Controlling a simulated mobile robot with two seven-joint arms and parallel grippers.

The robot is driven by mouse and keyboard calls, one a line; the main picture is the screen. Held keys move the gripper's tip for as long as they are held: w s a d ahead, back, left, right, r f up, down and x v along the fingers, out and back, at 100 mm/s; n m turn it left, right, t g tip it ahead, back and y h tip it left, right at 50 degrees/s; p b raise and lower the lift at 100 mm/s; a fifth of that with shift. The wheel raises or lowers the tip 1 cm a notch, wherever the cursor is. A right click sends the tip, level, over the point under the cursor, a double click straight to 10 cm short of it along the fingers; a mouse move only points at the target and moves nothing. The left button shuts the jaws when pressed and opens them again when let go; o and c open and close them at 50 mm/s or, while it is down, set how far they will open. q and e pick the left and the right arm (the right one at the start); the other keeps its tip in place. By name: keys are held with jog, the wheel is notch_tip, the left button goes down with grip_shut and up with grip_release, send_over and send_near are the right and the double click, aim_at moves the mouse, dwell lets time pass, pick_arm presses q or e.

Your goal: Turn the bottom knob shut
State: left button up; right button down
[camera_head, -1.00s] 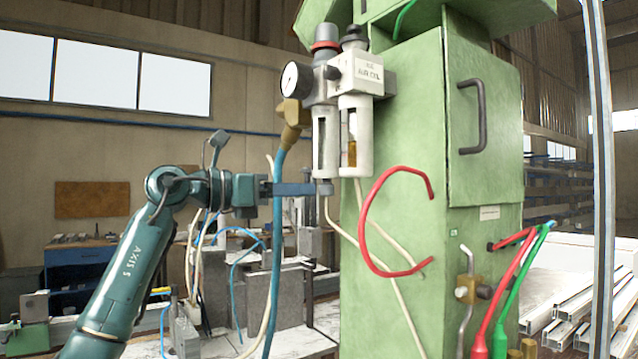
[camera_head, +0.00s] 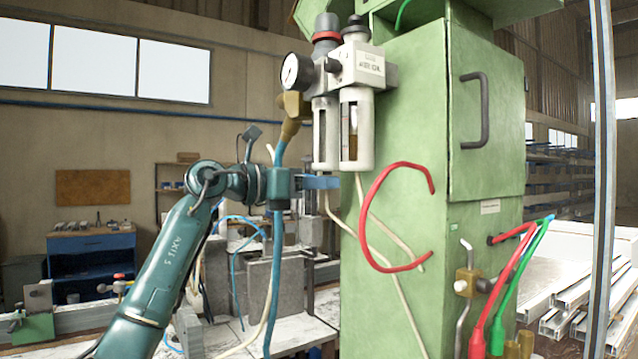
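The air unit on the green cabinet has a white left bowl (camera_head: 325,135) and a white right bowl (camera_head: 357,130). My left gripper (camera_head: 325,182) comes in from the left, with its blue fingers level just under the left bowl. The fingers are seen side-on and overlap, so the gap between them does not show. The bottom knob under the left bowl is hidden behind the fingers. I cannot tell whether they touch it. My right gripper is out of view.
A pressure gauge (camera_head: 296,73) and brass elbow (camera_head: 292,115) sit above the wrist. A blue hose (camera_head: 277,240) hangs beside it. The green cabinet (camera_head: 410,130) stands close on the right, with a red hose (camera_head: 372,200) looping off its face.

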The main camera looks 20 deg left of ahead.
pick_arm(q)
jog(key=c, duration=0.4)
jog(key=shift+c, duration=0.2)
